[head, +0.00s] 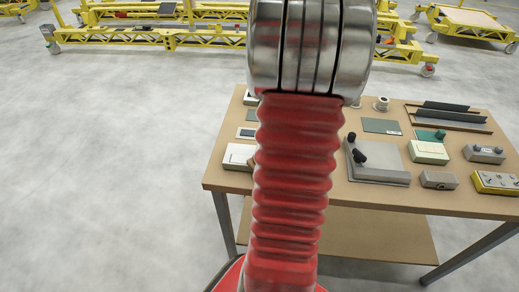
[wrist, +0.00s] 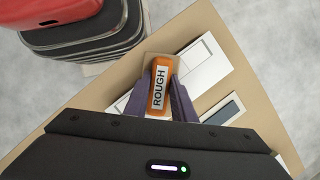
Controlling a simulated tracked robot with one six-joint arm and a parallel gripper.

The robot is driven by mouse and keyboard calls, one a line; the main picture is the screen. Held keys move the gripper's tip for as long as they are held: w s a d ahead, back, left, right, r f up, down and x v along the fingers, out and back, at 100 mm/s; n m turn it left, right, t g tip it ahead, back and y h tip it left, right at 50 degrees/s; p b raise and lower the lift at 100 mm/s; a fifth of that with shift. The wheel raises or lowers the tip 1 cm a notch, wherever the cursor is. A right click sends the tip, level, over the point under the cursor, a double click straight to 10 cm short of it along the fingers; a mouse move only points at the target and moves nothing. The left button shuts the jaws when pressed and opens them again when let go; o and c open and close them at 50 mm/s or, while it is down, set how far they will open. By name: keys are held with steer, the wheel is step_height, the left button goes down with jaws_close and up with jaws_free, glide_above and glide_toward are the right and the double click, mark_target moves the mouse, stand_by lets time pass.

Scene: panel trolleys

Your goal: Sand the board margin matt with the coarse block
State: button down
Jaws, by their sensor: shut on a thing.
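The orange coarse block (wrist: 158,92), marked ROUGH on a white label, is in the wrist view. My gripper (wrist: 160,86) is shut on it, with one purple-grey finger on each side. The block is above the tan table top (wrist: 112,85) close to the edge; I cannot tell whether it touches anything below. In the head view my own arm hides the gripper and the block. A pale board (head: 470,15) lies on a yellow trolley at the far upper right; I cannot tell whether it is the board with the margin.
In the head view the table (head: 228,165) carries a grey plate with black knobs (head: 378,165), a pale green box (head: 428,152), dark strips (head: 447,116) and a yellow box (head: 495,182). Yellow trolleys (head: 140,37) stand behind. The floor at left is clear.

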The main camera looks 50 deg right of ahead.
steer(key=shift+s+d, duration=0.5)
steer(key=shift+s, duration=0.45)
steer(key=shift+s+d, duration=0.45)
steer(key=shift+s, duration=0.5)
steer(key=shift+s+d, duration=0.5)
steer(key=shift+s, duration=0.45)
steer(key=shift+r, duration=0.1)
steer(key=shift+w+a, duration=0.1)
steer(key=shift+w, duration=0.05)
steer(key=shift+w+a+f, duration=0.1)
steer(key=shift+w+a, duration=1.1)
steer(key=shift+w, duration=1.15)
steer(key=shift+w+a+f, duration=0.1)
steer(key=shift+w+a, duration=1.1)
steer(key=shift+w, duration=1.15)
steer(key=shift+w+a, duration=1.2)
steer(key=shift+w, duration=1.15)
step_height(320, 180, up, 5)
steer(key=shift+a, duration=0.1)
